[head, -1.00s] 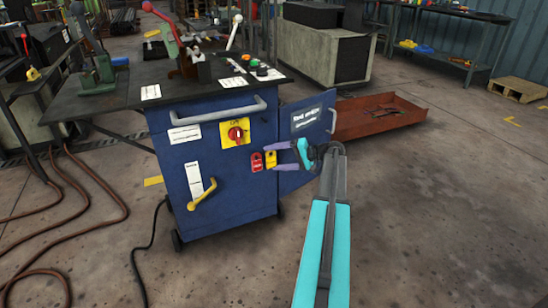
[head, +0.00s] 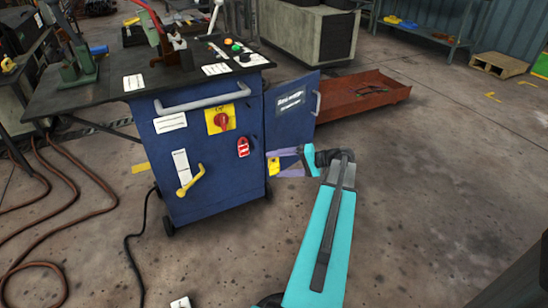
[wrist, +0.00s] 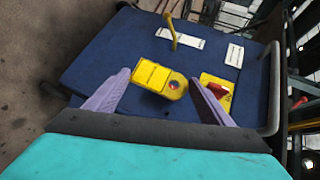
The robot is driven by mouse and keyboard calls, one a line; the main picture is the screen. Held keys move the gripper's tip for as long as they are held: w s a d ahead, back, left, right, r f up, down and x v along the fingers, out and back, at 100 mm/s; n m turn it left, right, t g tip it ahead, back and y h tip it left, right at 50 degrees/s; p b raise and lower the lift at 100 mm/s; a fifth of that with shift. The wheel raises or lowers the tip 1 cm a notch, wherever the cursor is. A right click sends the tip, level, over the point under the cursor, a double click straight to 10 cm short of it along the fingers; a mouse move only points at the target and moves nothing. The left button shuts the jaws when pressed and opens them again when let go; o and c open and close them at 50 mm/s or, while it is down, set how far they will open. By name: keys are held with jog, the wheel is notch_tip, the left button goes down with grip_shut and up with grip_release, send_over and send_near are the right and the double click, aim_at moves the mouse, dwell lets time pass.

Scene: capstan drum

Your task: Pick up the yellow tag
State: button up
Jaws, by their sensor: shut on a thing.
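The yellow tag (head: 273,165) is between the fingertips of my gripper (head: 279,163), off the front of the blue cabinet (head: 212,185), near its right edge in the head view. In the wrist view my gripper (wrist: 160,84) has its two purple fingers on either side of the tag (wrist: 153,76), which shows its broad face and a round hole. My gripper is shut on the tag. A red tag (head: 243,147) hangs on the cabinet front, to the left of the yellow one in the head view.
A red rotary switch (head: 222,121) on a yellow plate, a grey handle bar (head: 203,98) and a yellow lever (head: 189,181) stick out from the cabinet. Its side door (head: 292,108) stands open. A rust-red tray (head: 380,95) lies behind.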

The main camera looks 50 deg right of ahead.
jog(key=shift+s+a, duration=0.25)
jog(key=shift+s, duration=0.35)
dwell(0.5)
jog(key=w+a+r+n+g+y, duration=0.15)
jog(key=w+a+r, duration=0.35)
jog(key=w+a, duration=0.5)
jog(key=w+a+r+n+g+y, duration=0.15)
jog(key=w+a+r, duration=0.4)
jog(key=a, duration=0.85)
jog(key=w+a+r+n+y, duration=0.1)
jog(key=a+r, duration=0.2)
jog(key=a, duration=0.9)
jog(key=w+a+r+n+g+y, duration=0.1)
jog(key=w+a+r, duration=0.1)
jog(key=a, duration=1)
jog(key=shift+w+a+r+n, duration=0.2)
jog(key=shift+a+r+n, duration=0.1)
jog(key=shift+r, duration=0.45)
